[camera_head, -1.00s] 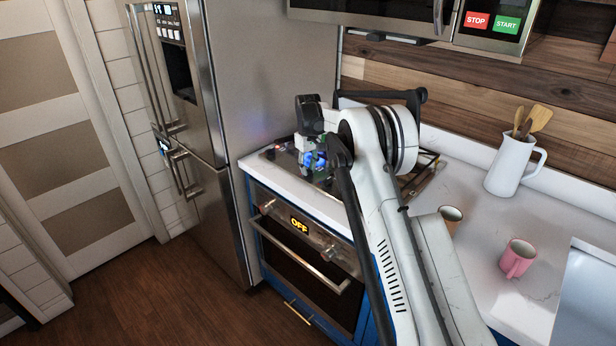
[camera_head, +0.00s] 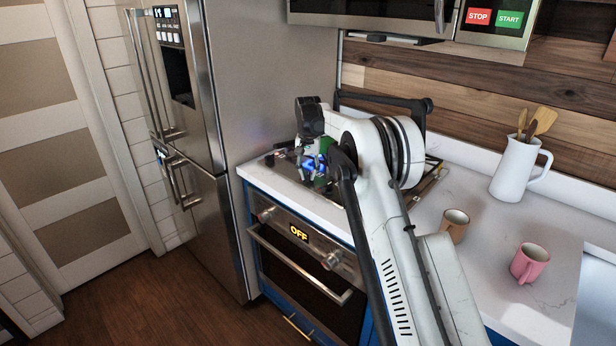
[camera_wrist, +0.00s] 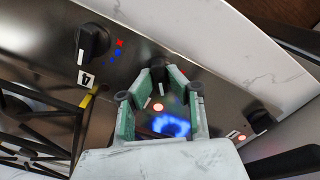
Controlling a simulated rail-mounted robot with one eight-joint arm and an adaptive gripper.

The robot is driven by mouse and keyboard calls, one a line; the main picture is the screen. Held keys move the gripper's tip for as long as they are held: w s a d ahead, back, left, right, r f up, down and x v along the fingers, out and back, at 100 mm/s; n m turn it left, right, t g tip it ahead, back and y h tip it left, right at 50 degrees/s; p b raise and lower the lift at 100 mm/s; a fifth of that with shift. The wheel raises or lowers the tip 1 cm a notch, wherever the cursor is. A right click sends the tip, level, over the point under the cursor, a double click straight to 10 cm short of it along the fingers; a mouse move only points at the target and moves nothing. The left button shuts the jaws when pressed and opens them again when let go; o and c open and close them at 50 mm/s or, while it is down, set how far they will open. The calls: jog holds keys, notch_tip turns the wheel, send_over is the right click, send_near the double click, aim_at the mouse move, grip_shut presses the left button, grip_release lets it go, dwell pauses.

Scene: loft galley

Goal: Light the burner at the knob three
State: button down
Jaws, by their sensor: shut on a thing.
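In the wrist view, my gripper (camera_wrist: 163,82) has its green-padded fingers closed around a black knob (camera_wrist: 158,68) on the steel cooktop panel. Any number beside this knob is hidden. A blue flame (camera_wrist: 168,125) shows between my fingers, with a small red light (camera_wrist: 158,107) near it. To the left stands another black knob (camera_wrist: 93,40), labelled 4 (camera_wrist: 85,79). A further black knob (camera_wrist: 258,117) is at the right, with a red light (camera_wrist: 241,137) beside it. In the head view, my gripper (camera_head: 314,172) is low over the cooktop, partly hidden by my arm.
The oven (camera_head: 300,265) under the cooktop reads OFF. A fridge (camera_head: 250,120) stands close on the left. A brown mug (camera_head: 455,226), a pink mug (camera_head: 529,263) and a white jug with wooden utensils (camera_head: 516,170) stand on the counter at right. Black pan grates (camera_wrist: 35,125) lie at left in the wrist view.

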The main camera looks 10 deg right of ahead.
aim_at(308, 175)
dwell(0.3)
jog(key=c, duration=1.7)
grip_release()
notch_tip(308, 175, up, 12)
jog(key=shift+r, duration=0.1)
